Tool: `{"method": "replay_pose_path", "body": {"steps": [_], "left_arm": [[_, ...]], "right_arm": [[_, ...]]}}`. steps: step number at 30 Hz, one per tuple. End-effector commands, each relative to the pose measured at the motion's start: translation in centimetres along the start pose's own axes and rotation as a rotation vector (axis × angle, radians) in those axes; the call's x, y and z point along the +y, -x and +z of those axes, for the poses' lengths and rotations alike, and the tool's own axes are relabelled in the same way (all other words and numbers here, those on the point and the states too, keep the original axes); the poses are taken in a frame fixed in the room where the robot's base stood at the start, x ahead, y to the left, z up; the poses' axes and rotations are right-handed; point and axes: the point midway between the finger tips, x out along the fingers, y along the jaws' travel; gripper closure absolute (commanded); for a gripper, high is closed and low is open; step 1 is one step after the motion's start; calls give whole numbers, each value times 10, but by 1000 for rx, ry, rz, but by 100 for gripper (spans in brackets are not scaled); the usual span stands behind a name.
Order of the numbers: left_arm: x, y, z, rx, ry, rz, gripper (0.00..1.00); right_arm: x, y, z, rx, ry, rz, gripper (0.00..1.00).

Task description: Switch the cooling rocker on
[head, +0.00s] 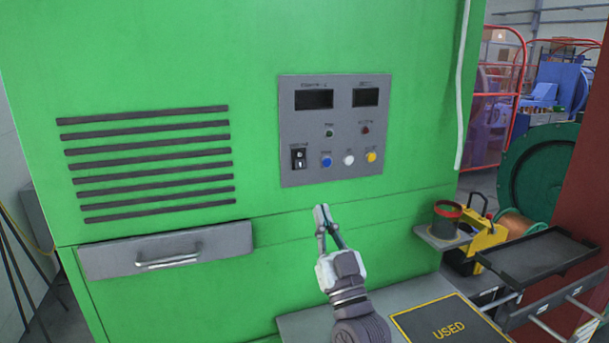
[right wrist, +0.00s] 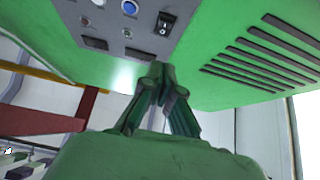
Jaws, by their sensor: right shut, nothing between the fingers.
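The cooling rocker (head: 298,159) is a small black rocker switch with white marks at the lower left of the grey control panel (head: 330,183) on the green cabinet. In the right wrist view the rocker (right wrist: 166,25) shows near the top, beside a blue button (right wrist: 130,8). My right gripper (head: 321,208) is shut and empty, below the panel and a little right of the rocker, apart from it. In the right wrist view its fingertips (right wrist: 162,68) are together below the panel edge. I cannot read the rocker's position for sure. My left gripper is not in view.
Blue (head: 326,161), white (head: 349,159) and yellow (head: 371,156) buttons sit right of the rocker. A drawer with a handle (head: 168,262) is at the lower left. A dark cup (head: 446,222) stands on a shelf at the right, near a black tray (head: 537,256) and a USED mat (head: 425,316).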

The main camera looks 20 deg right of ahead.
Motion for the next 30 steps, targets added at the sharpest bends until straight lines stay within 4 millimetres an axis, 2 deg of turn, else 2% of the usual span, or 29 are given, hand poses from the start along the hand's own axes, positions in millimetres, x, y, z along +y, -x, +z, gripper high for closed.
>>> {"method": "replay_pose_path", "body": {"steps": [1, 6, 11, 12, 15, 21, 30], "left_arm": [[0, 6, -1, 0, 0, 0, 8], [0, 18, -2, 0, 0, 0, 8], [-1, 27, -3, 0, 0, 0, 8], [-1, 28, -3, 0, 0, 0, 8], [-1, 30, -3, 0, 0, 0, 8], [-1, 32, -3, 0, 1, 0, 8], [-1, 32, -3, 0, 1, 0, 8]], "right_arm": [[0, -13, -4, 3, -1, 0, 100], [0, -50, -4, 2, 0, 0, 100], [0, -83, -3, 0, -1, 0, 100], [0, -88, 2, -3, 1, -2, 100], [0, -97, 14, -5, 2, -2, 100], [-1, -107, 26, -5, 1, -2, 100], [0, -108, 28, -4, 1, -2, 100]]}}
